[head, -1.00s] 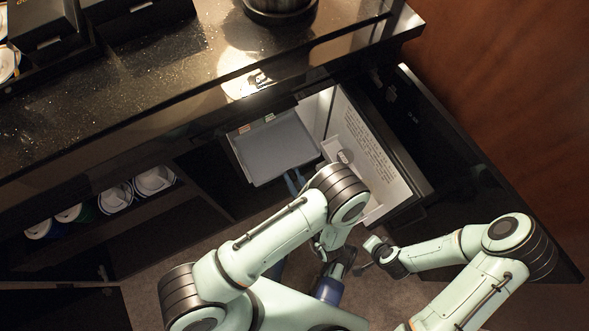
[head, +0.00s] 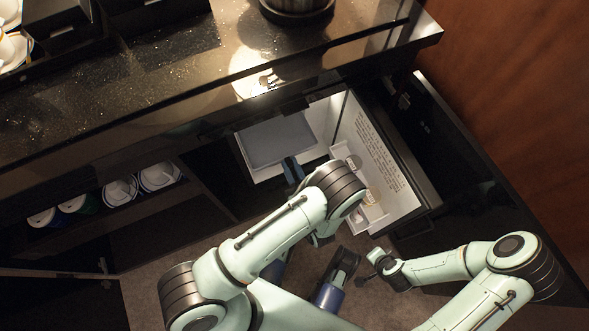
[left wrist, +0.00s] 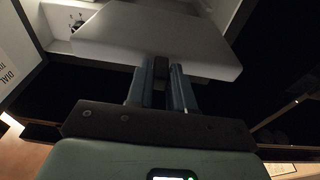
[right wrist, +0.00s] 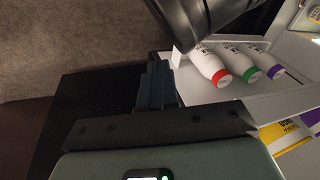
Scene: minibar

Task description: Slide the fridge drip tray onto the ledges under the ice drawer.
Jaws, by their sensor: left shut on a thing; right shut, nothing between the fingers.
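The drip tray (head: 272,142) is a flat grey panel inside the open fridge, under the counter edge. My left gripper (head: 292,165) is shut on its front edge. In the left wrist view the tray (left wrist: 165,38) spreads out beyond the fingers (left wrist: 161,72), its near edge between them. The ledges and the ice drawer cannot be made out, so I cannot tell whether the tray rests on a ledge. My right gripper (right wrist: 157,68) is shut and empty, outside the fridge near the door shelf.
The fridge door (head: 375,150) stands open to the right, with white shelves inside. Bottles with red, green and purple caps stand on a door shelf (right wrist: 265,105). The dark counter (head: 180,75) overhangs above. Cups (head: 120,190) stand in the cabinet at left. Carpet (right wrist: 75,35) is clear.

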